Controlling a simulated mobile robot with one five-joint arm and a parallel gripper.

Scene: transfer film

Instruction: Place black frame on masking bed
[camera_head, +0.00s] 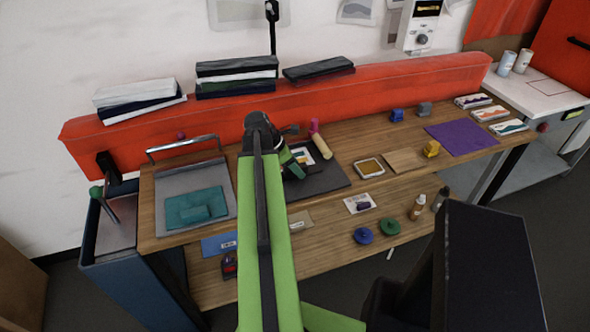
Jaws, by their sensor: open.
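A dark flat mat (325,180), which looks like the masking bed, lies on the wooden workbench near its middle. A small card with white, yellow and teal parts (302,156) lies at its upper left, with dark edging around it that may be the black frame; I cannot tell clearly. My gripper (294,172) is low over the mat's left part, beside the card. It is open, and its fingertips are small and partly hidden by my own green arm. I cannot tell whether it touches anything.
A grey board with a metal handle (172,181) and teal pad (196,206) lies left. A pale-rimmed frame (369,168), wooden square (404,160) and purple cloth (462,137) lie right. A red rail (390,90) runs behind.

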